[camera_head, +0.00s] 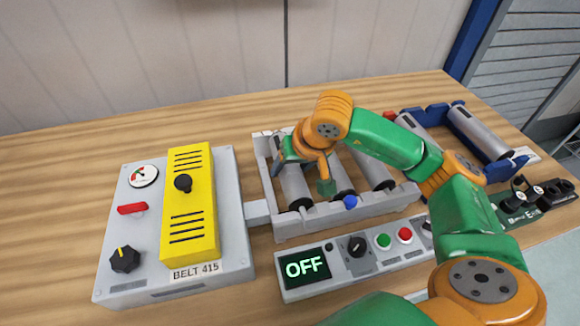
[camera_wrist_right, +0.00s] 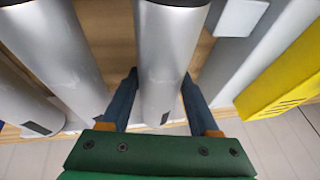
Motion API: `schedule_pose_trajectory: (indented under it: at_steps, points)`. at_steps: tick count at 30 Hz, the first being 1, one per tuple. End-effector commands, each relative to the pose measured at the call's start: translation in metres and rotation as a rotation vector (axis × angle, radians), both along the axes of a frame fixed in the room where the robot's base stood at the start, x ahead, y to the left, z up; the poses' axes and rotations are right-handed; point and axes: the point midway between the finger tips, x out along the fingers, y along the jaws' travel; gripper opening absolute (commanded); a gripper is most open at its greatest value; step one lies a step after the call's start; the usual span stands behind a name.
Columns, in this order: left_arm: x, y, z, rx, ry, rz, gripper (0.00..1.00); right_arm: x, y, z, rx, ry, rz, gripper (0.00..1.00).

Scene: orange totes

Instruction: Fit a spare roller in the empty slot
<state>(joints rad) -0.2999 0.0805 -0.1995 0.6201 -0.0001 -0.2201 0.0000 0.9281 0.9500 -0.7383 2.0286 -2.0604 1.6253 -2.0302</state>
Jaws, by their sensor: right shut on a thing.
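A grey roller frame (camera_head: 330,222) stands in the middle of the table. My right gripper (camera_head: 302,172) is over its left part, pointing down, shut on a grey roller (camera_head: 294,186). In the right wrist view the held roller (camera_wrist_right: 168,60) lies between the two dark fingers (camera_wrist_right: 158,100). It is the roller nearest the yellow cover; I cannot tell whether its ends are seated. A middle roller (camera_head: 340,178), partly hidden by my gripper, and a right roller (camera_head: 372,168) lie in the frame. A spare roller (camera_head: 480,136) lies in a blue rack (camera_head: 436,112) at the back right. My left gripper is out of view.
A grey machine box (camera_head: 112,262) with a yellow cover (camera_head: 190,205), marked BELT 415, stands left of the frame. A control panel (camera_head: 370,258) reading OFF lies in front. A blue knob (camera_head: 350,202) sits on the frame's near side. The table's far left is clear.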

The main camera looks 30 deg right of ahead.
Motion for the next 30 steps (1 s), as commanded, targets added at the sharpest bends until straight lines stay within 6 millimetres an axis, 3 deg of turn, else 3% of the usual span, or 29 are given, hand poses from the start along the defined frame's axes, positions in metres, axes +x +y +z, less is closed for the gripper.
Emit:
schedule_pose_trajectory:
  at_steps: [24, 25, 28, 30]
  points:
    - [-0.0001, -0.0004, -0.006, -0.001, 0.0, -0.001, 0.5, 0.0004, -0.0001, -0.0042, 0.0, -0.003, 0.0, 0.0]
    - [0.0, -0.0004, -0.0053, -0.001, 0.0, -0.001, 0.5, 0.0005, -0.0001, -0.0036, 0.0, -0.002, 0.0, 0.7]
    - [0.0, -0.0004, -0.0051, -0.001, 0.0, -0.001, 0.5, 0.0003, -0.0001, -0.0035, 0.0, -0.002, 0.0, 0.97]
    - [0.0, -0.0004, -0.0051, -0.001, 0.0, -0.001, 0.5, 0.0004, -0.0001, -0.0036, 0.0, -0.002, 0.0, 0.97]
